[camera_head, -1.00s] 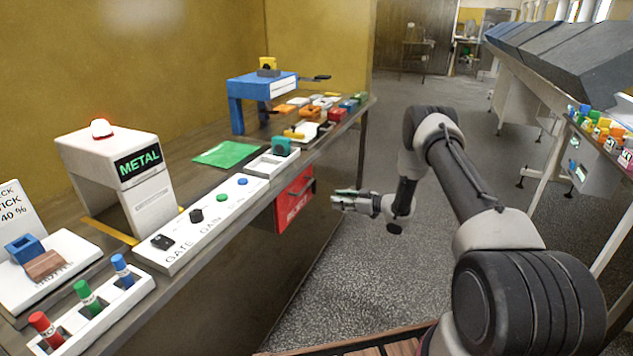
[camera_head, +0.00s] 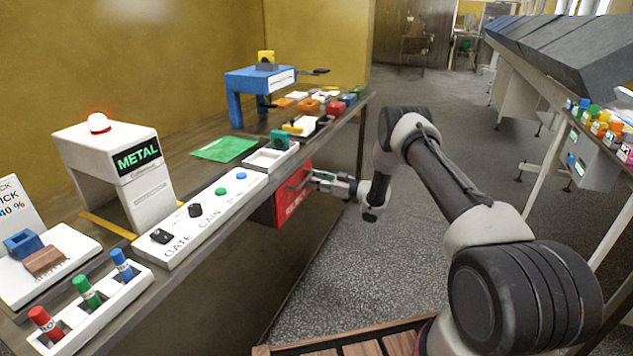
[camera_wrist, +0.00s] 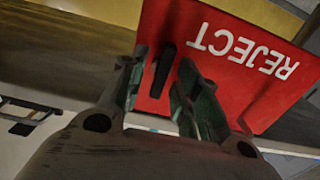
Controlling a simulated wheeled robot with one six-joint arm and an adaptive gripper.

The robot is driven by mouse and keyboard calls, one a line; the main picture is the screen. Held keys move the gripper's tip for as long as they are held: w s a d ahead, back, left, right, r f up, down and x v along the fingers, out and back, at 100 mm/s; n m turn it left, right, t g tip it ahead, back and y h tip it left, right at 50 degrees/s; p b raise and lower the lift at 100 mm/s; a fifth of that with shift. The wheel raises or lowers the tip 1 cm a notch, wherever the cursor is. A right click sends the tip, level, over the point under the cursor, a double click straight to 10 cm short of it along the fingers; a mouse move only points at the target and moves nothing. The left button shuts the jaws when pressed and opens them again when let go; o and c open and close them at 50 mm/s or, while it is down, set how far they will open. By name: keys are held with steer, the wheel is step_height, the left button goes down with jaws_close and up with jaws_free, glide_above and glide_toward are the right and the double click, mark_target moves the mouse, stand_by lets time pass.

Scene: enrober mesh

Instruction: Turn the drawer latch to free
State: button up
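The red drawer front (camera_head: 290,204), marked REJECT, hangs under the bench edge. It also shows in the wrist view (camera_wrist: 225,75), with its lettering upside down. A dark bar (camera_wrist: 163,70), which looks like the drawer latch or handle, stands out from the red face. My gripper (camera_wrist: 157,75) is open, with one finger on each side of the bar. I see space beside the bar, and cannot tell if either finger touches it. In the head view my gripper (camera_head: 311,180) is at the right side of the red front and hides part of it.
The bench top above holds a white control panel (camera_head: 207,216), a white METAL detector (camera_head: 143,189), a green sheet (camera_head: 224,149) and a blue stand (camera_head: 259,79). A grey conveyor (camera_head: 571,48) stands at right. The floor between is clear.

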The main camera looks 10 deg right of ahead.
jaws_close()
steer(key=shift+n, duration=0.3)
steer(key=n, duration=1.7)
steer(key=shift+s+a+f, duration=0.2)
steer(key=shift+s+f, duration=0.05)
steer(key=shift+f, duration=0.1)
steer(key=shift+n, duration=0.3)
